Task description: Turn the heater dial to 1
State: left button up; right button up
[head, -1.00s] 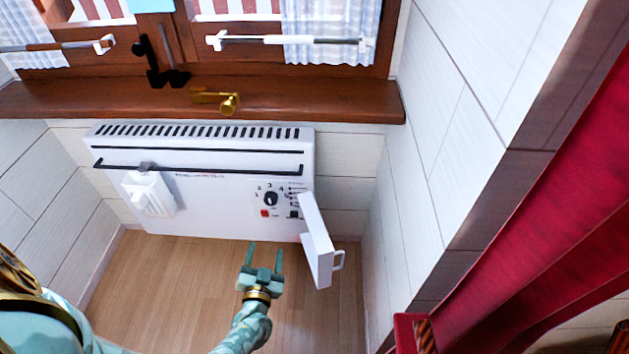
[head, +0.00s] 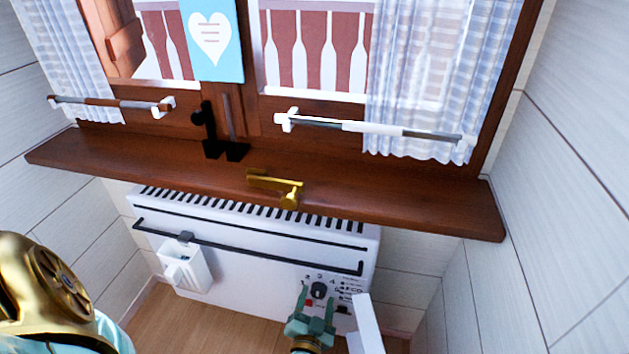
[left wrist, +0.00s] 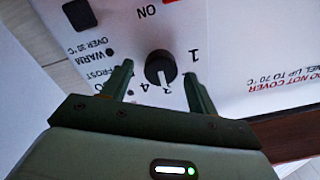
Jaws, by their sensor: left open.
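The white heater (head: 255,258) hangs on the wall under the window sill. Its black round dial (head: 319,290) sits near the right end of its front, among printed numbers. In the left wrist view the dial (left wrist: 160,67) appears upside down, with the 1 at its right and 3 and 4 just below it. Its pointer looks turned towards the numbers below, but the exact number is hard to read. My left gripper (head: 316,300) is open at the dial. Its fingertips (left wrist: 158,76) appear on either side of the dial, with gaps showing. My right gripper is out of view.
A black rail (head: 240,247) crosses the heater, and a white container (head: 187,268) hangs at left. The wooden sill (head: 270,180) juts out above.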

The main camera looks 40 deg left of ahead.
pick_arm(q)
jog(key=shift+w+a, duration=0.25)
jog(key=shift+w, duration=0.25)
jog(key=shift+r, duration=0.1)
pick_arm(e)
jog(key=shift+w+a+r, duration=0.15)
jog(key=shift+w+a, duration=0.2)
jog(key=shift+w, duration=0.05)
pick_arm(q)
jog(key=c, duration=1)
